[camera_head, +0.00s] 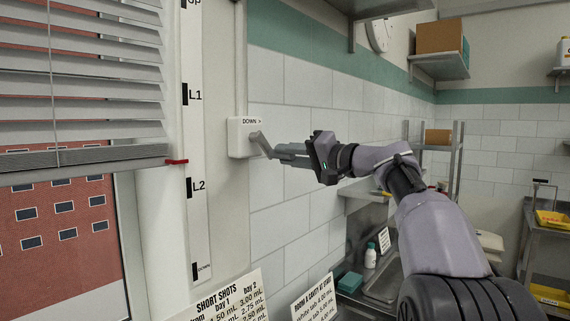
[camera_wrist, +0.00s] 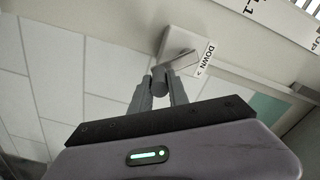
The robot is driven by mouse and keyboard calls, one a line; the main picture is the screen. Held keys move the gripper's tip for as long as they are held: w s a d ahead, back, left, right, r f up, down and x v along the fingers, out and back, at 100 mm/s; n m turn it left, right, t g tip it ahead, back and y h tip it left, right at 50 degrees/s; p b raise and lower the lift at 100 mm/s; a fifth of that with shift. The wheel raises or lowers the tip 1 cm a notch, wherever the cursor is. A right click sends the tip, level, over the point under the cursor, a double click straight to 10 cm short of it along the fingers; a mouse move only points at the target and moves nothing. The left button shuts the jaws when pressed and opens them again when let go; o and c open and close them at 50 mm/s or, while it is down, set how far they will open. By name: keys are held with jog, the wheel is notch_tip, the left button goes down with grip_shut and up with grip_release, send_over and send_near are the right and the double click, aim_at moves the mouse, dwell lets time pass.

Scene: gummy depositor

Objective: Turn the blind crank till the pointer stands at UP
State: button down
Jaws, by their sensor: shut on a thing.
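The blind crank is a grey lever (camera_head: 262,145) on a white wall box (camera_head: 236,137) labelled "DOWN >". My gripper (camera_head: 283,152) is shut on the crank's handle. In the wrist view my two fingers (camera_wrist: 158,92) close around the grey handle knob (camera_wrist: 158,79), in front of the white box (camera_wrist: 188,40). The red pointer (camera_head: 176,161) stands between L1 and L2 on the white scale strip (camera_head: 197,140), nearer L2. UP is at the top of the strip, partly cut off, and DOWN at its foot. The blind's slats (camera_head: 85,85) hang to about the pointer's height.
White signs (camera_head: 225,300) stand below the scale. A tiled wall (camera_head: 285,215) runs behind my gripper. A sink counter with a white bottle (camera_head: 370,256) lies below my arm. A shelf (camera_head: 440,66) with a brown box is at upper right.

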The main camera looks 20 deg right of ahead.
jog(key=shift+w+d+r+n+p, duration=0.2)
jog(key=shift+r+n, duration=0.55)
jog(key=shift+n, duration=0.9)
jog(key=shift+w+d+r+n+p, duration=0.1)
jog(key=shift+d+r+n+p, duration=0.15)
jog(key=shift+r+n, duration=0.9)
jog(key=shift+w+d+r+n+p, duration=0.2)
jog(key=shift+d+r+n, duration=0.1)
jog(key=shift+n, duration=1.8)
jog(key=c, duration=1.3)
grip_release()
jog(key=shift+a, duration=0.1)
jog(key=b+v, duration=0.3)
jog(key=v, duration=1.4)
jog(key=shift+s, duration=0.2)
